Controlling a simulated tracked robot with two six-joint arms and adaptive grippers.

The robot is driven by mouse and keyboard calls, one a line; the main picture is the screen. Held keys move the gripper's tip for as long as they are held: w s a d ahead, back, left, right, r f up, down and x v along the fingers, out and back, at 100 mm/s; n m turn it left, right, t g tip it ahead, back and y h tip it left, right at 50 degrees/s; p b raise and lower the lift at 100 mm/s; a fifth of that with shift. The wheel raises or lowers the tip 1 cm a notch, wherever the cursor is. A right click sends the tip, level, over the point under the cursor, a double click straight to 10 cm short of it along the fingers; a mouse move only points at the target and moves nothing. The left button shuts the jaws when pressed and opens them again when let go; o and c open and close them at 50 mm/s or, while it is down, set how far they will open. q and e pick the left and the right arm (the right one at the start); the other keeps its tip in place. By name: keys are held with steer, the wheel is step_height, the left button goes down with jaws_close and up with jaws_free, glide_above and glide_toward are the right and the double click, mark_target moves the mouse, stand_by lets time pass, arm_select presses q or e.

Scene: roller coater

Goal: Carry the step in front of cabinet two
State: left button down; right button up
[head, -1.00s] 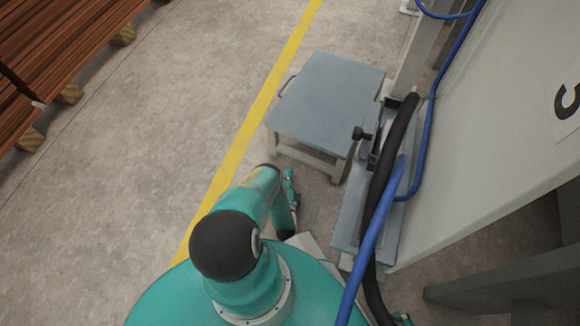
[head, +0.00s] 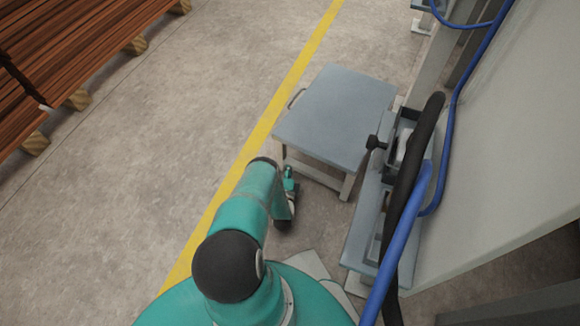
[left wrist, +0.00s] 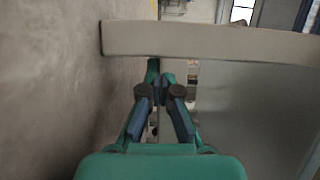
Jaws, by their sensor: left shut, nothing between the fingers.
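The step (head: 335,112) is a low stool with a blue-grey top, pale legs and a small handle on its left edge. It stands upright on the floor between the yellow line and the cabinet side. My left gripper (head: 290,182) is just short of the step's near side, low by its near legs; I cannot tell if it touches. In the left wrist view my left gripper (left wrist: 160,78) is shut and empty, with a pale bar (left wrist: 210,42) across the picture beyond it, probably part of the step. My right gripper is not in view.
A pale cabinet wall (head: 505,150) stands on the right, with a blue hose (head: 404,240) and a black hose (head: 412,170) beside it. A black knob (head: 375,143) sticks out close to the step. Brown timber stacks (head: 85,40) lie upper left.

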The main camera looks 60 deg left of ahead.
arm_select(q)
steer(key=shift+s+a, duration=0.9)
steer(key=shift+a, duration=0.05)
steer(key=shift+w+d, duration=0.15)
steer(key=shift+w, duration=0.1)
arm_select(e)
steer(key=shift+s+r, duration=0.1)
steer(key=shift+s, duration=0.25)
arm_select(q)
steer(key=shift+d, duration=0.1)
steer(key=shift+w+d, duration=0.2)
steer(key=shift+w, duration=0.05)
steer(key=d, duration=0.1)
steer(key=w+d+p, duration=0.1)
steer(key=d, duration=0.1)
steer(key=shift+w+d, duration=0.2)
steer(key=shift+w, duration=0.2)
steer(key=p+v, duration=0.3)
steer(key=v, duration=0.5)
steer(key=shift+s+a, duration=0.1)
steer(key=shift+a, duration=0.05)
steer(key=shift+s+d+f+p, duration=0.1)
steer(key=shift+s+d+p, duration=0.2)
steer(key=shift+d, duration=0.15)
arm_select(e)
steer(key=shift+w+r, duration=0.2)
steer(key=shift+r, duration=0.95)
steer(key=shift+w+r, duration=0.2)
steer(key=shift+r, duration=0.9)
